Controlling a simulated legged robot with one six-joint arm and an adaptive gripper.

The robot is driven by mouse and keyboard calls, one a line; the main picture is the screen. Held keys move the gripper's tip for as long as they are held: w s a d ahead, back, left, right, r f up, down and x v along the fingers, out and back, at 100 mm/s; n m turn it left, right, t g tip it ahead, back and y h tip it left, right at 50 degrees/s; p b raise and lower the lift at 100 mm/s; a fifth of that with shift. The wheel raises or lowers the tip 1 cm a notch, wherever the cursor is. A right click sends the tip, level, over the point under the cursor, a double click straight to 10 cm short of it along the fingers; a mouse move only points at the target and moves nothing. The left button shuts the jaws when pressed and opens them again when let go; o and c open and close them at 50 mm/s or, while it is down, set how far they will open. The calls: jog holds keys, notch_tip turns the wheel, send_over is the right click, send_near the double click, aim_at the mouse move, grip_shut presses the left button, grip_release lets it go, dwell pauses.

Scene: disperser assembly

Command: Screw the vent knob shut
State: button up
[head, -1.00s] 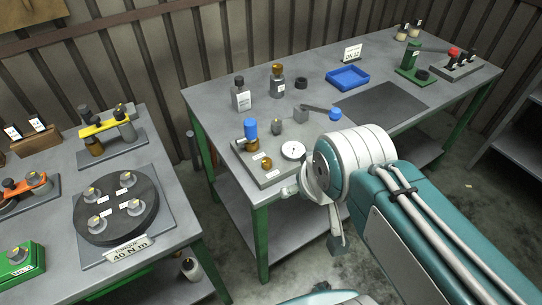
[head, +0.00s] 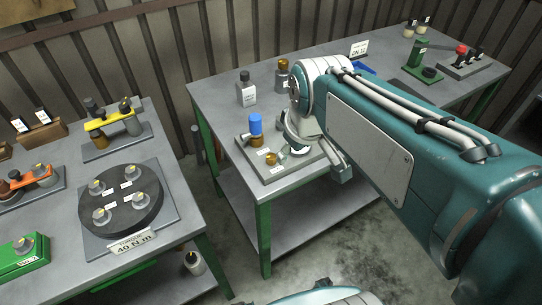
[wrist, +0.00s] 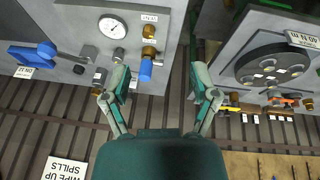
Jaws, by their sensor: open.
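In the wrist view, where things appear upside down, a grey plate (wrist: 75,12) carries a round dial gauge (wrist: 112,27), a grey knob (wrist: 119,56), brass fittings (wrist: 149,33) and a blue cap (wrist: 145,71). I cannot tell for sure which one is the vent knob. My gripper (wrist: 161,84) is open and empty, its fingers wide apart. Its left finger shows close to the grey knob and blue cap; contact is not clear.
A grey bottle (head: 246,91) and a brown-topped bottle (head: 283,73) stand behind the plate. On the left table are a black disc (head: 122,203) with several bolts and a yellow tool (head: 110,123). A gap separates the tables.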

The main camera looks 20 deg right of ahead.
jog(key=w+f+n+g, duration=0.2)
jog(key=w+f+n, duration=0.25)
jog(key=w, duration=0.45)
jog(key=n+g, duration=0.2)
jog(key=n, duration=0.3)
send_over(271, 156)
notch_tip(271, 156, down, 6)
jog(key=shift+f+n, duration=0.25)
jog(key=shift+f, duration=0.2)
notch_tip(271, 156, down, 10)
jog(key=shift+f, duration=0.1)
jog(key=shift+c, duration=0.4)
grip_shut()
